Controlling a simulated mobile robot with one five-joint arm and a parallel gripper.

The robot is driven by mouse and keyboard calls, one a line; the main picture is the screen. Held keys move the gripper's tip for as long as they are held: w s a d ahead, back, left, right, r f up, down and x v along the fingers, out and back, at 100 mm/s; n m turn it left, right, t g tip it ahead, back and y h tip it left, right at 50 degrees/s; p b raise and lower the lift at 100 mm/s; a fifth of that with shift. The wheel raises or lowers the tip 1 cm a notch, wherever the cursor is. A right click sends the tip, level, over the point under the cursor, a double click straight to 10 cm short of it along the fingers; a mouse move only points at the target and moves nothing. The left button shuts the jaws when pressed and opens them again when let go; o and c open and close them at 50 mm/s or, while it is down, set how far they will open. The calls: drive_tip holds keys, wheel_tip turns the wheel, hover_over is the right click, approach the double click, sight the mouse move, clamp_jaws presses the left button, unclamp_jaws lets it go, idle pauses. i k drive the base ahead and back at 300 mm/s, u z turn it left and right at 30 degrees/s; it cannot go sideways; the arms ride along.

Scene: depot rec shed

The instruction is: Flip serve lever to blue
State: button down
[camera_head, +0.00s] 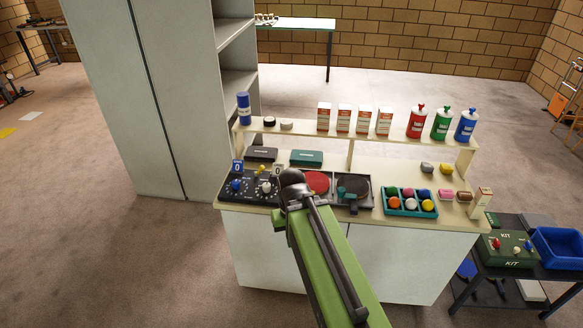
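A black score panel (246,198) lies at the left end of the cream counter. It carries a blue knob (236,185), a white knob (266,188), a blue "0" card (237,167) and a pale "0" card (278,171). A small yellow-tipped piece (262,168) stands between the cards; it may be the serve lever, but its tilt is too small to read. My green arm reaches up from the bottom, and its dark end, my gripper (291,178), is just right of the panel and covers part of that side. Its fingers cannot be made out.
Red and dark paddles (316,182) lie right of my gripper, then a teal tray (389,208) of coloured balls. A raised shelf (350,138) behind holds boxes and bottles. A tall grey cabinet (150,100) stands at left. A kit table with a blue bin (558,246) is at right.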

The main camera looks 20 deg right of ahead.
sight(261, 168)
drive_tip(key=u, duration=0.55)
drive_tip(key=i, duration=0.7)
drive_tip(key=u, duration=0.6)
